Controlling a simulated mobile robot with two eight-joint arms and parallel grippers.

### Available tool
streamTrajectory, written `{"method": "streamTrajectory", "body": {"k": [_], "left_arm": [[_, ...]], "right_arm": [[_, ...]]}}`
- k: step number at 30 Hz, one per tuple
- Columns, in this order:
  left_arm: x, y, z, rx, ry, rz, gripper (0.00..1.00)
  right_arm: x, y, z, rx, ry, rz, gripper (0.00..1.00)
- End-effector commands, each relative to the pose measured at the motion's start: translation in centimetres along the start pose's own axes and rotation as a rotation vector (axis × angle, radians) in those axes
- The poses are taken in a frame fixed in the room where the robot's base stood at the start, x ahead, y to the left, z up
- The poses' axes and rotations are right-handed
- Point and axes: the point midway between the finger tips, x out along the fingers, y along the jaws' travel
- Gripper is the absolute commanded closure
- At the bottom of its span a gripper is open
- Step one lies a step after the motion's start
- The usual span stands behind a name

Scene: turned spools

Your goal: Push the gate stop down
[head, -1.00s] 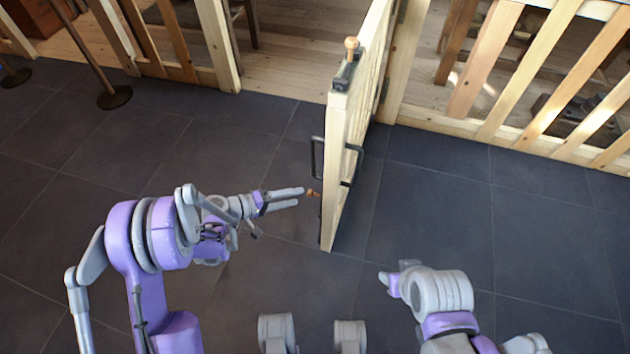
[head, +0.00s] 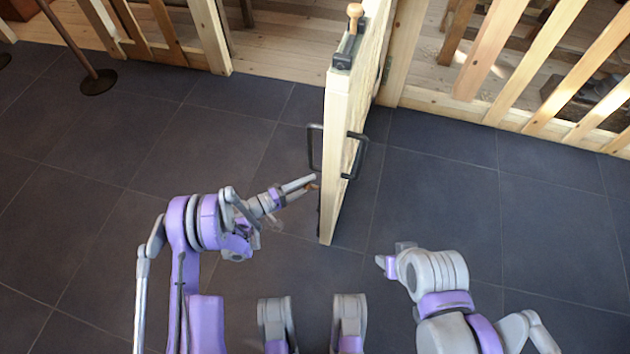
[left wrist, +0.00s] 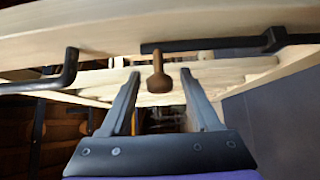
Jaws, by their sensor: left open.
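The wooden gate (head: 340,140) stands open, swung toward me. A gate stop with a small turned wooden knob (left wrist: 159,82) sits low on its left face; in the head view my fingers mostly cover it. In the left wrist view the knob is on a dark metal bar (left wrist: 205,44). My left gripper (head: 312,182) is open, with its fingertips close to the gate. In the left wrist view the knob lies between the two fingers, with a gap on each side. My right gripper (head: 383,262) is right of the gate, apart from it; its jaws are unclear.
A black pull handle (head: 313,147) juts from the gate's left face above my left gripper, and another (head: 357,155) from its right face. A knobbed latch (head: 349,42) is on top. A slatted fence (head: 520,65) runs behind.

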Motion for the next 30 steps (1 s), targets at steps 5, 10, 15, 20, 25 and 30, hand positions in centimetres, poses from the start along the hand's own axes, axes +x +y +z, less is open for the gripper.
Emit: {"method": "streamTrajectory", "body": {"k": [5, 10, 15, 20, 25, 30], "left_arm": [[2.1, 0.0, 0.0, 0.0, -0.001, 0.0, 0.37], [2.8, 0.0, 0.0, 0.0, 0.0, 0.0, 0.37], [2.8, 0.0, 0.0, 0.0, 0.0, -0.001, 0.37], [2.8, 0.0, 0.0, 0.0, 0.0, -0.001, 0.57], [2.8, 0.0, 0.0, 0.0, 0.0, -0.001, 0.88], [2.8, 0.0, 0.0, 0.0, 0.0, -0.001, 1.0]], "right_arm": [[0.3, 0.0, 0.1, 0.0, 0.001, 0.0, 0.5], [0.4, 0.0, 0.1, 0.0, 0.001, 0.0, 0.5], [0.4, 0.0, 0.1, 0.0, 0.001, 0.0, 0.5], [0.4, 0.0, 0.1, 0.0, 0.001, 0.0, 0.5], [0.4, 0.0, 0.1, 0.0, 0.001, 0.0, 0.5], [0.4, 0.0, 0.1, 0.0, 0.001, 0.0, 0.5]]}}
